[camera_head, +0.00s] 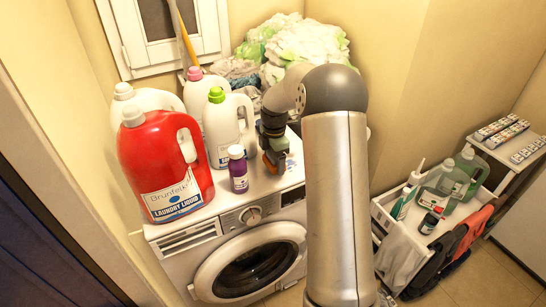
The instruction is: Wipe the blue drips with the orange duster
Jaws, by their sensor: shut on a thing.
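My gripper (272,145) points down over the top of the white washing machine (220,238). It is shut on the orange duster (270,163), of which only a small orange part shows below the fingers. The duster is at or just above the washer top; I cannot tell whether it touches. Blue drips (290,164) show as small marks on the white top just right of the duster. My arm hides the right part of the washer top.
A red detergent jug (160,160), a white green-capped bottle (222,128) and a small purple bottle (238,170) stand left of my gripper. Piled laundry (300,42) lies behind. A white cart (400,225) with bottles stands at the right.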

